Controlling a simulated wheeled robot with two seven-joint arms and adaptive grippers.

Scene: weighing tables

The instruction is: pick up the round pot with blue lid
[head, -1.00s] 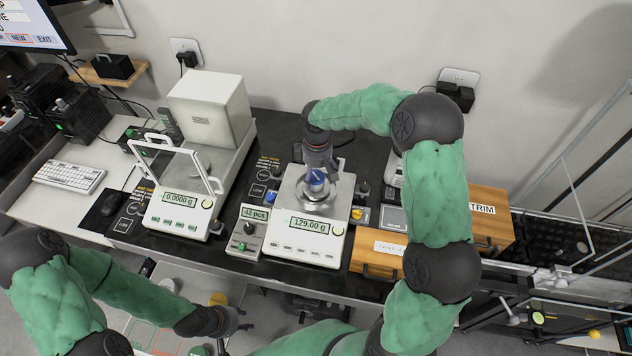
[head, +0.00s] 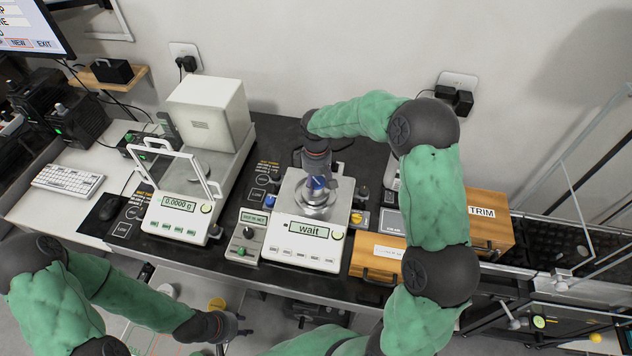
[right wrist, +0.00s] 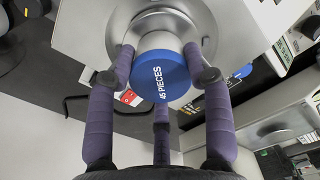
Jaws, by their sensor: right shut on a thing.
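The round pot with the blue lid (head: 317,183) is at the round metal pan of the middle scale. In the right wrist view its lid (right wrist: 160,76) reads "45 PIECES". My right gripper (head: 318,174) points down from above and is shut on the pot, its purple fingers around the sides. I cannot tell whether the pot's base touches the pan (head: 313,208). The middle scale's display (head: 310,231) reads "wait". My left gripper (head: 240,326) hangs low in front of the table; its finger opening is too small to judge.
A second scale (head: 180,215) with an open glass shield stands to the left, reading 0.0000 g. A small counter box (head: 248,237) sits beside the middle scale. Wooden boxes (head: 376,257) stand to the right, one marked TRIM (head: 490,218). A keyboard (head: 68,179) lies far left.

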